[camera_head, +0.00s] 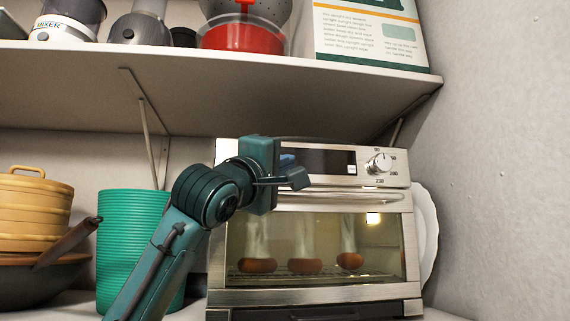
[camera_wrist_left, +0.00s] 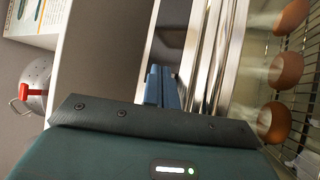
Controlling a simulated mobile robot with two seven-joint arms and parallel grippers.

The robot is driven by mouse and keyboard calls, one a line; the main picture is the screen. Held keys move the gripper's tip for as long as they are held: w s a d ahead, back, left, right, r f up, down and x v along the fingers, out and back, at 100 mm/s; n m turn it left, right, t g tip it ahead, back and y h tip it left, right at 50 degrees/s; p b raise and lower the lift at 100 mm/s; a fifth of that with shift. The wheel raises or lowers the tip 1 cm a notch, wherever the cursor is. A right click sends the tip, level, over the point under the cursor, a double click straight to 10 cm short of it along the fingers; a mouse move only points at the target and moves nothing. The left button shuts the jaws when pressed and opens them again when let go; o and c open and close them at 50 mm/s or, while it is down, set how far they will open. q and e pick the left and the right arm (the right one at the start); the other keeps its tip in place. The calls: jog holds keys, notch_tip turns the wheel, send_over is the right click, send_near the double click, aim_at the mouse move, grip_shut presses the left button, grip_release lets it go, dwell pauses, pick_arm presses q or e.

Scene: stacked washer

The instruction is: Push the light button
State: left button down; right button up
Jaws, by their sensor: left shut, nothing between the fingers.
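A steel toaster oven (camera_head: 310,296) stands on the counter, and its glass door also shows in the left wrist view (camera_wrist_left: 284,100). Its top panel has a dark display (camera_head: 325,162), a small white mark (camera_head: 351,169) at the display's right end and a round knob (camera_head: 380,162). I cannot tell which part is the light button. My left gripper (camera_head: 297,174) is in front of the panel's left part, just above the door handle (camera_head: 350,197). Its blue fingertips (camera_wrist_left: 162,86) are shut and empty, close to the panel; contact cannot be told. My right gripper is out of view.
Several brown round foods (camera_head: 305,266) sit on the rack inside the closed oven. A shelf (camera_head: 250,75) hangs above with a mixer (camera_head: 68,22), a red-bottomed container (camera_head: 243,36) and a box (camera_head: 365,35).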

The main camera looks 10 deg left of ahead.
pick_arm(q)
jog(key=shift+a+r, duration=0.55)
jog(key=shift+r, duration=0.05)
dwell(0.3)
jog(key=shift+d+f, duration=0.15)
jog(key=s+d+b, duration=0.1)
jog(key=s+b, duration=0.1)
jog(key=s, duration=0.1)
jog(key=s+d+f+b, duration=0.1)
jog(key=s, duration=0.1)
jog(key=shift+d, duration=0.3)
dwell(0.3)
jog(key=shift+w, duration=0.1)
dwell(1.8)
